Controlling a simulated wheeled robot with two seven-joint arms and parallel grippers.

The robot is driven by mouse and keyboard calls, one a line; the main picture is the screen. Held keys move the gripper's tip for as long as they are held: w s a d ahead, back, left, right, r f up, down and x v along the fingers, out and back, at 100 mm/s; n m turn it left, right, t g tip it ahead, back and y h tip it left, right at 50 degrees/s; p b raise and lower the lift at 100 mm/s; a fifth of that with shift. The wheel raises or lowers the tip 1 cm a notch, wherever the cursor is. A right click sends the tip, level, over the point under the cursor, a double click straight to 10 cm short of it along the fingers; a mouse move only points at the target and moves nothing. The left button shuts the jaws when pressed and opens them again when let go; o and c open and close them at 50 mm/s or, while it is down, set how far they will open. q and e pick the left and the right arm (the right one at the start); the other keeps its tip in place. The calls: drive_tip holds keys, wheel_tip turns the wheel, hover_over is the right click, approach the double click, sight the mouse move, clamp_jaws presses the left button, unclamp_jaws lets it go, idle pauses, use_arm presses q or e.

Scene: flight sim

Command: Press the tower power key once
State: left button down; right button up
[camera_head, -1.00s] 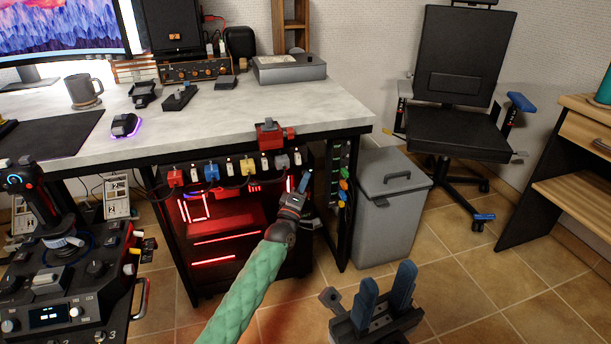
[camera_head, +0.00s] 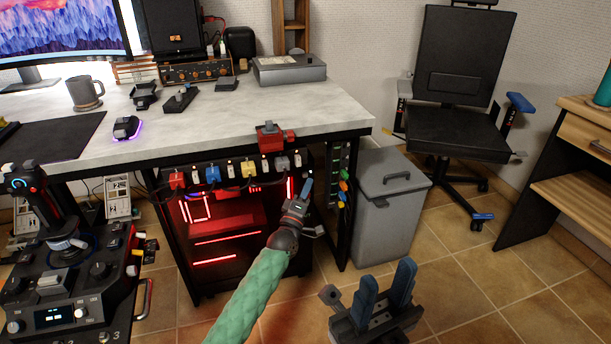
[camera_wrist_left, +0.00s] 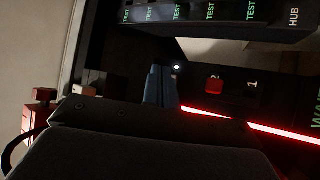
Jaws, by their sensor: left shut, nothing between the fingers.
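The dark tower (camera_head: 218,222) with red light strips stands under the desk. My left gripper (camera_head: 307,187), on the green-sleeved arm, is shut and empty near the tower's upper right edge. In the left wrist view, its blue fingertips (camera_wrist_left: 160,84) are just beside a small glowing white dot (camera_wrist_left: 177,67) on the dark panel. A red square key (camera_wrist_left: 214,87) lies to the right of that dot. I cannot tell for certain which is the power key, or whether the fingers touch the panel. My right gripper (camera_head: 387,289) is open and empty above the floor.
A row of coloured plugs (camera_head: 235,170) hangs under the desk's front edge (camera_head: 330,132). A red clamp-like device (camera_head: 270,138) sits on that edge. A grey bin (camera_head: 388,215) stands right of the desk leg. A control panel (camera_head: 75,285) is at the lower left.

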use_arm(q)
drive_tip(key=s+p, duration=0.1)
drive_tip(key=s, duration=0.1)
drive_tip(key=s+d+p, duration=0.1)
drive_tip(key=s, duration=0.1)
drive_tip(key=shift+d, duration=0.15)
drive_tip(key=shift+w, duration=0.1)
idle(0.4)
